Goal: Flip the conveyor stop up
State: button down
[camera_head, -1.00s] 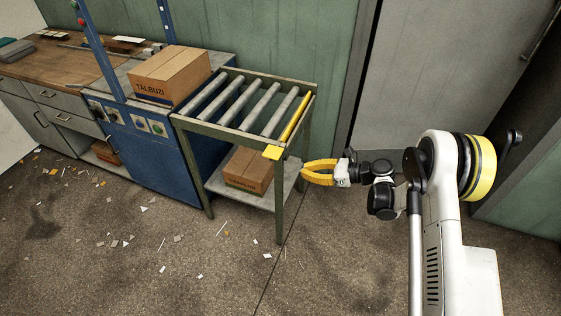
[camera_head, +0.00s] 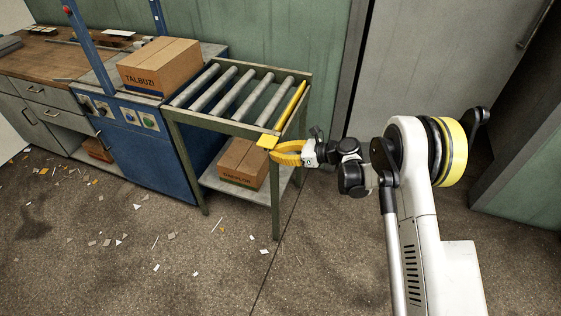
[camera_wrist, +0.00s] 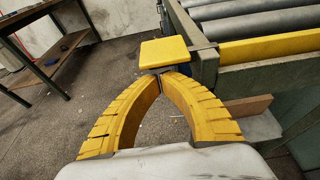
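The conveyor stop is a yellow bar (camera_head: 291,103) lying along the right end of the rollers, between the frame rails. Its yellow tab (camera_head: 267,141) sticks out at the near corner of the frame. In the wrist view the tab (camera_wrist: 165,53) is a flat square plate, with the bar (camera_wrist: 268,47) to its right. My gripper (camera_head: 275,153) has yellow fingers that curve together and meet at the tips (camera_wrist: 160,76). The tips are at the tab's near edge, seemingly just below it. I cannot tell whether they touch it. Nothing shows between the fingers.
The roller conveyor (camera_head: 225,124) has a green frame, with a carton (camera_head: 243,163) on its lower shelf. Another carton (camera_head: 160,67) sits on the blue machine (camera_head: 150,150) to the left. Paper scraps litter the floor. The floor in front is otherwise free.

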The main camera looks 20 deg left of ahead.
jog(key=shift+r, duration=0.45)
notch_tip(320, 180, up, 6)
jog(key=shift+f+p, duration=0.1)
jog(key=shift+p, duration=1.05)
jog(key=shift+f, duration=0.1)
notch_tip(320, 180, down, 4)
jog(key=b, duration=0.2)
jog(key=p+v, duration=0.3)
jog(key=v, duration=0.6)
jog(key=shift+d, duration=0.4)
